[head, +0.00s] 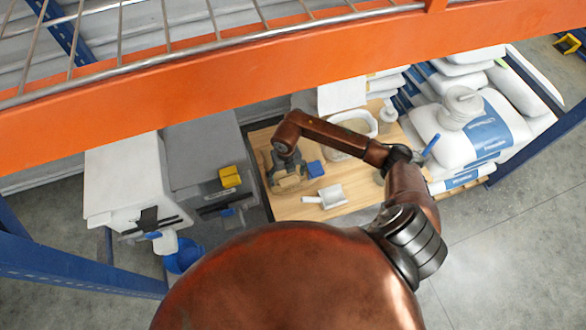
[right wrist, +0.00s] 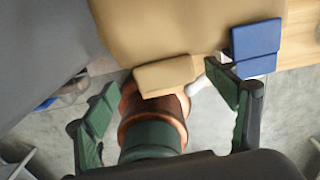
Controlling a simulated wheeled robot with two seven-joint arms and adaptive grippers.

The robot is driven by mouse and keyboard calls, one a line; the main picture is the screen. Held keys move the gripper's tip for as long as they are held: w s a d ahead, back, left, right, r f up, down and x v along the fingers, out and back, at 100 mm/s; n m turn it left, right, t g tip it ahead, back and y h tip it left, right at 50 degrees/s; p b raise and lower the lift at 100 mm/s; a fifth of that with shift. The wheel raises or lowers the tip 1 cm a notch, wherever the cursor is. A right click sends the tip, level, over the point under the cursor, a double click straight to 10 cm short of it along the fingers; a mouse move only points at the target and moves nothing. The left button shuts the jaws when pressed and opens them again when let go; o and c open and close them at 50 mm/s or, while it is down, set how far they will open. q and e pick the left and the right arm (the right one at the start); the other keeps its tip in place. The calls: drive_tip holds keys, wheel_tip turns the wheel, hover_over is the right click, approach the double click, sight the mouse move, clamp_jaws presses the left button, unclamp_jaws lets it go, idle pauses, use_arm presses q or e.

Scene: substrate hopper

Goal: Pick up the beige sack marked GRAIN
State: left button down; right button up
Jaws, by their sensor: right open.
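A small beige sack (head: 288,183) lies at the left end of the wooden table, partly hidden by my right gripper (head: 284,168). In the right wrist view the beige sack (right wrist: 165,75) shows beyond and between the spread fingers of my right gripper (right wrist: 165,82). The gripper is open and empty, with a finger to either side of the sack in that picture. I cannot tell how much gap remains along the viewing direction. No GRAIN lettering is readable. My left gripper is not in view.
A blue block-like item (head: 315,168) lies right of the sack; it also shows in the wrist view (right wrist: 255,45). A white scoop (head: 327,198) lies nearer on the table (head: 350,190). A grey hopper (head: 205,150) with a yellow item (head: 230,177) stands left. An orange beam (head: 250,65) crosses above.

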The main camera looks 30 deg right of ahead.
sight(289, 181)
drive_tip(key=f, duration=0.3)
drive_tip(key=shift+s+d+f+p, duration=0.15)
drive_tip(key=shift+s+f+p, duration=0.15)
drive_tip(key=shift+s+f, duration=0.05)
drive_tip(key=shift+f, duration=0.45)
drive_tip(key=shift+c, duration=0.3)
drive_tip(key=c, duration=2)
drive_tip(key=shift+w+r, duration=0.1)
clamp_jaws()
